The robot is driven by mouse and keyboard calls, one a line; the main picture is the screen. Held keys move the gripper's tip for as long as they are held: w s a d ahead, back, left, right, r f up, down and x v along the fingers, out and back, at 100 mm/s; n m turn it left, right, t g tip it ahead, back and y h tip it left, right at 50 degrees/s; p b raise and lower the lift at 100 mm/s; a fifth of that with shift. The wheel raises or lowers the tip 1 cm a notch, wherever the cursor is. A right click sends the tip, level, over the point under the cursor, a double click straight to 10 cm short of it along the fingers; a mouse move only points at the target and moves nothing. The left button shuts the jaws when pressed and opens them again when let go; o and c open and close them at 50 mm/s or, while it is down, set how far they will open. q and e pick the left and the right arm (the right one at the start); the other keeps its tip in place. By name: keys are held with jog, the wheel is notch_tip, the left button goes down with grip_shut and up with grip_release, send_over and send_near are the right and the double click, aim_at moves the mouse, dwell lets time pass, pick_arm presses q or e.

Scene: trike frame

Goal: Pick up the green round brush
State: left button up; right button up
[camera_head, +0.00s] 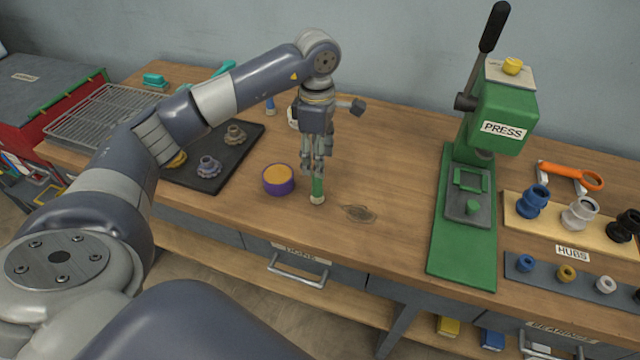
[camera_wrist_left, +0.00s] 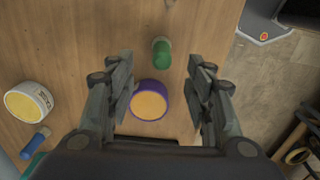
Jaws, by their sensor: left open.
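The green round brush (camera_head: 318,188) stands on the wooden bench, with its green part up and a pale base at the bottom. In the left wrist view it (camera_wrist_left: 162,53) shows between and slightly beyond the fingertips. My left gripper (camera_head: 316,168) points down right above the brush. Its fingers (camera_wrist_left: 162,70) are spread apart with nothing held. In the head view the fingers cover the top of the brush, and I cannot tell whether they touch it. My right gripper is not in view.
A purple tub with orange contents (camera_head: 278,180) stands close left of the brush. A dark stain (camera_head: 359,213) lies right of it. A black tray (camera_head: 205,180) with gear-like parts is further left. The green press (camera_head: 465,210) stands right. The bench between stain and press is clear.

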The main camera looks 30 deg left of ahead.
aim_at(317, 187)
pick_arm(q)
notch_tip(317, 187, down, 5)
jog(key=shift+s+r+p, duration=0.1)
jog(key=shift+r+p, duration=0.05)
jog(key=shift+p, duration=0.35)
jog(key=shift+f+p, duration=0.4)
jog(key=shift+f, duration=0.2)
notch_tip(317, 187, down, 4)
jog(key=shift+r+p, duration=0.25)
jog(key=shift+p, duration=0.55)
jog(key=shift+f, duration=0.45)
grip_shut()
